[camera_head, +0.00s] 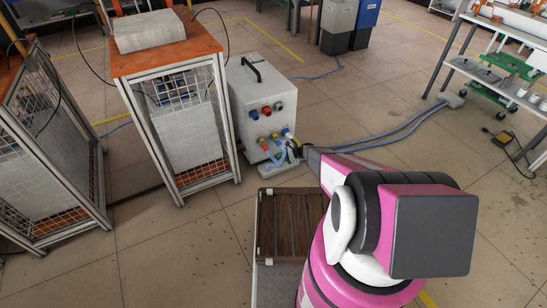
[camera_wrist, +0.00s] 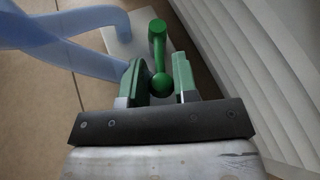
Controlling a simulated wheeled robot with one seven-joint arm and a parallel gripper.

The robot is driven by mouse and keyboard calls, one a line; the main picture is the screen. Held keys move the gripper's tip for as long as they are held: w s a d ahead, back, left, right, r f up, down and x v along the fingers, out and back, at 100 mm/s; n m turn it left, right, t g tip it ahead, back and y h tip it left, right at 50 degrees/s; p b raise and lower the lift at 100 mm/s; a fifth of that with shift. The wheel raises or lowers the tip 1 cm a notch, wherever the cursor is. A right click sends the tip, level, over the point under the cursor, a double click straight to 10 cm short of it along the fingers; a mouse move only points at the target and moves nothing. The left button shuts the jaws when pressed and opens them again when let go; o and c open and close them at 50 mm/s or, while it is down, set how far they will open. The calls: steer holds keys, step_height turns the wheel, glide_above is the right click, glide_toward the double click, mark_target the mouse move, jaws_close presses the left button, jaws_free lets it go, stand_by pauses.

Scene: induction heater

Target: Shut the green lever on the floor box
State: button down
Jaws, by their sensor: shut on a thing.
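The floor box (camera_head: 248,98) is a pale grey box on the floor with a black top handle and coloured knobs and fittings on its front. In the wrist view the green lever (camera_wrist: 157,40) is a rod with a rounded far end and a ball at the near end. My gripper (camera_wrist: 158,72) has its fingers on either side of the lever's ball end and is shut on it. In the head view my gripper (camera_head: 297,152) is at the low front right of the box, and the lever is too hidden there to make out.
Blue hoses (camera_wrist: 85,30) run close on the left of my gripper in the wrist view. A ribbed white panel (camera_wrist: 250,70) stands close on the right. A caged stand (camera_head: 185,120) is left of the box.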

steer(key=shift+w+n+g, duration=0.3)
steer(key=shift+n+g, duration=0.4)
steer(key=shift+g, duration=0.1)
steer(key=c, duration=1)
jaws_free()
steer(key=v, duration=1)
steer(key=shift+w+d+r, duration=0.1)
steer(key=shift+d+r, duration=0.15)
steer(key=shift+d, duration=0.05)
